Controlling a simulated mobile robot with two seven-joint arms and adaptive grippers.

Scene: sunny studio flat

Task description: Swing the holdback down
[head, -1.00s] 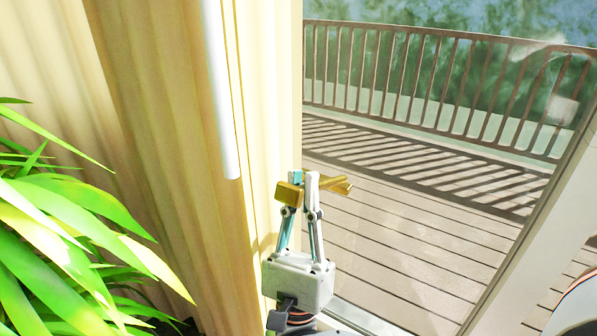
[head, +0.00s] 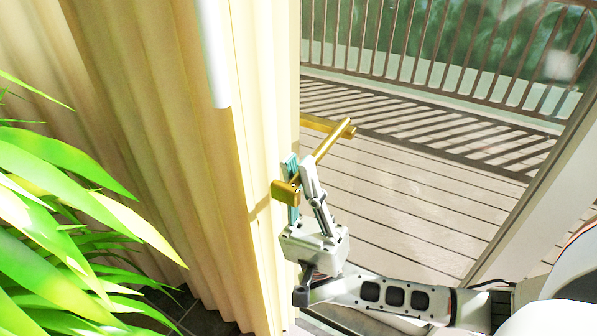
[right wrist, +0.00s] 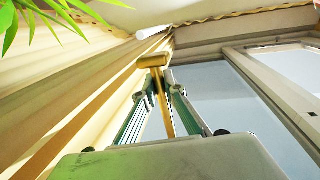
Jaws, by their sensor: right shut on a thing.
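The brass holdback (head: 328,141) has a long bar with a block-like end (head: 285,194). A second brass piece runs left from the bar's far end, partly hidden by the curtain edge. My right gripper (head: 301,168) is shut on the bar, just beyond the block end, beside the cream curtain (head: 262,150). In the right wrist view, the holdback's block end (right wrist: 153,61) sits above the fingertips and its bar (right wrist: 164,105) passes down between the fingers (right wrist: 162,92). My left gripper is not in view.
A leafy green plant (head: 70,210) stands at the left. A white rod (head: 213,55) hangs in front of the curtain. The glass door's light frame (head: 535,210) is at the right, with a deck (head: 400,200) and railing (head: 440,60) beyond the glass.

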